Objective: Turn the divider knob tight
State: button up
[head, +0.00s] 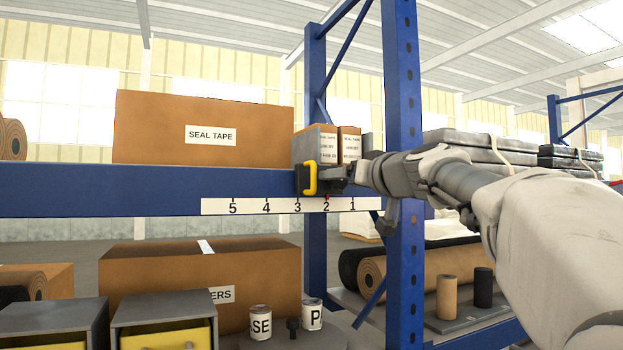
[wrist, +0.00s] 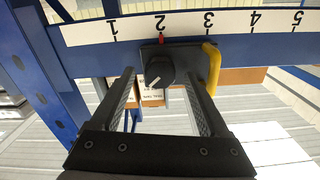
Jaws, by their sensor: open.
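The divider knob (wrist: 160,72) is black and round, with a white mark pointing to the lower left in the wrist view. It sits on a dark carriage plate (wrist: 188,60) with a yellow handle (wrist: 212,70), which also shows in the head view (head: 311,178). A red pointer (wrist: 161,40) stands at 2 on the white number scale (wrist: 235,23). My gripper (wrist: 159,74) is open, its fingers on either side of the knob in the picture, with gaps showing. Whether the tips reach around the knob I cannot tell. In the head view my gripper hides the knob.
The carriage is on a blue shelf beam (head: 110,190). A blue upright (head: 403,120) stands close beside my wrist. Small cartons (head: 349,145) and a SEAL TAPE box (head: 200,125) stand on the shelf behind. Labelled cans (head: 260,322) stand below.

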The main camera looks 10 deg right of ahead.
grip_shut()
jog(key=shift+m, duration=0.4)
jog(key=m, duration=1)
jog(key=shift+d+f, duration=0.1)
jog(key=m, duration=0.5)
jog(key=shift+p, duration=0.4)
jog(key=m+p, duration=0.1)
jog(key=m, duration=0.5)
jog(key=shift+f+p, duration=0.15)
jog(key=shift+p, duration=0.25)
jog(key=shift+m, duration=0.4)
